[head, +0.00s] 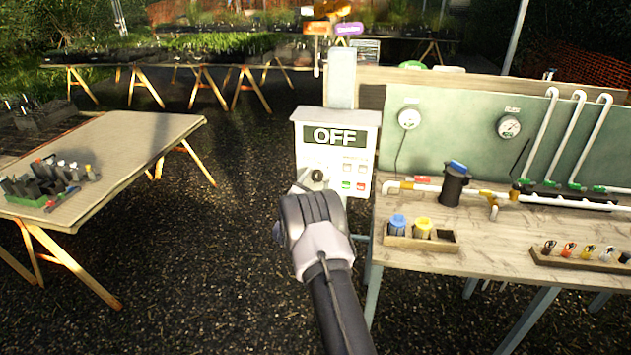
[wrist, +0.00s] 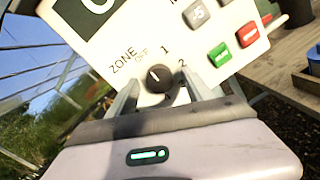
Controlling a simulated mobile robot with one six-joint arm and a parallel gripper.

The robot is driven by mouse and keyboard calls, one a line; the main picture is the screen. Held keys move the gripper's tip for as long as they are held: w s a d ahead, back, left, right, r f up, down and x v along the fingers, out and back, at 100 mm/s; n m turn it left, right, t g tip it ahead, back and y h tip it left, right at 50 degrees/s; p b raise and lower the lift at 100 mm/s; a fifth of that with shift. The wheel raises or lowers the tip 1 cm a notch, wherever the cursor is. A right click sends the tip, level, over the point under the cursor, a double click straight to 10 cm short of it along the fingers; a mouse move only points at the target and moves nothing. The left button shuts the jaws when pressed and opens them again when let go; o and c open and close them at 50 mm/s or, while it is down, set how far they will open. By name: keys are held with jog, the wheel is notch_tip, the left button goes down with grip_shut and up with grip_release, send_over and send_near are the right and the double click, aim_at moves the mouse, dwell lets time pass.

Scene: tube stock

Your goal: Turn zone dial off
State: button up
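The white control box (head: 308,148) stands on a post, and its display (head: 335,137) reads OFF. The dark round zone dial (wrist: 160,77) is on its front, with OFF, 1 and 2 marked around it in the wrist view. Its small pale mark points up-left, toward the OFF label. My gripper (wrist: 163,96) is at the dial, its two fingers spread on either side with the dial between them. I cannot tell whether either finger touches it. In the head view my gripper (head: 316,182) covers the box's lower left.
Grey, green and red buttons (wrist: 219,54) sit beside the dial. A workbench (head: 400,215) with pipes, gauges and a dark canister (head: 453,188) stands close on the right. A trestle table (head: 110,150) is at left, with open gravel between.

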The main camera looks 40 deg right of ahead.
jog(key=shift+a, duration=0.1)
jog(key=v, duration=1.7)
jog(key=shift+s+p, duration=0.2)
jog(key=shift+p, duration=0.2)
